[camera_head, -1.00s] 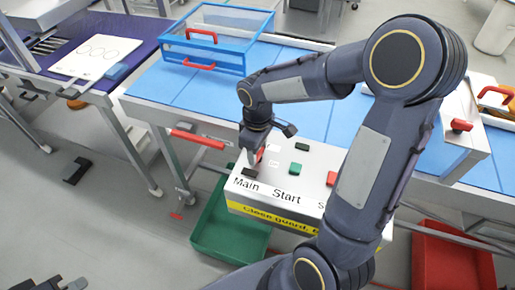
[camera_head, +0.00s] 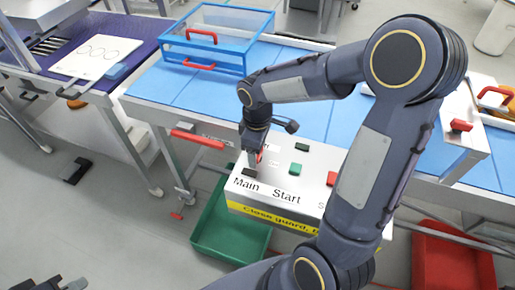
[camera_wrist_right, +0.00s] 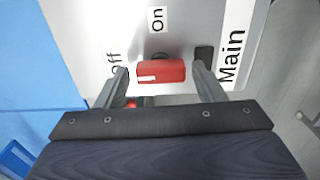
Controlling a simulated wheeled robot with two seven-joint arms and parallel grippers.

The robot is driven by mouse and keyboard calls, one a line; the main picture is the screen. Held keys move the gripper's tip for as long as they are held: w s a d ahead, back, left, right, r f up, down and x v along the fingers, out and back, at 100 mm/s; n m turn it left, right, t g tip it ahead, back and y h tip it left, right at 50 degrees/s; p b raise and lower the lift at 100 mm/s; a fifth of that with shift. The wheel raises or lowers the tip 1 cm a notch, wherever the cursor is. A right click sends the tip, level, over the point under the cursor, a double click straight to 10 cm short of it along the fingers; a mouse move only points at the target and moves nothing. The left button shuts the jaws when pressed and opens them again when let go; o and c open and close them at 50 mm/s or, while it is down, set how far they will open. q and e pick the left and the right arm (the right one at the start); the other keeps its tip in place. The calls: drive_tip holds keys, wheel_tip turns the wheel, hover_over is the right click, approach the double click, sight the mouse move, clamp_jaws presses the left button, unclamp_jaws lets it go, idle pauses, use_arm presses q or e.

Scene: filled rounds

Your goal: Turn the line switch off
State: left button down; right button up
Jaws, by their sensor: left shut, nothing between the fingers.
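The line switch is a red handle (camera_wrist_right: 162,71) on the white-topped control box. In the right wrist view it lies between my right gripper's fingers (camera_wrist_right: 162,88), which stand apart with a gap on each side. "On" (camera_wrist_right: 157,19) is printed above the handle and "Off" (camera_wrist_right: 114,64) to its left; its exact setting is unclear. In the head view my right gripper (camera_head: 254,157) points down at the box's "Main" corner and hides most of the handle. My left gripper (camera_head: 62,284) shows only partly at the bottom left edge, clear of the box.
A green button (camera_head: 295,169) and a red button (camera_head: 331,179) are on the box. A black block (camera_wrist_right: 204,55) sits beside "Main". A blue-framed guard (camera_head: 205,69) stands on the table behind. A green bin (camera_head: 215,235) and a red bin (camera_head: 450,260) are below.

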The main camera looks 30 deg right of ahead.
drive_tip(key=shift+o, duration=0.3)
wheel_tip(320, 180, up, 8)
drive_tip(key=shift+f, duration=0.1)
idle(0.3)
idle(0.3)
drive_tip(key=s+a+m+t+y, duration=0.2)
drive_tip(key=s+m, duration=0.3)
drive_tip(key=s, duration=0.3)
drive_tip(key=s+a+r+m+t+y, duration=0.1)
drive_tip(key=s+a+m+t, duration=0.1)
drive_tip(key=s+m, duration=0.3)
drive_tip(key=s+t, duration=0.1)
drive_tip(key=s, duration=0.2)
drive_tip(key=shift+s+a+r+t+y, duration=0.2)
drive_tip(key=shift+s+t+y, duration=0.1)
drive_tip(key=shift+s+y, duration=0.1)
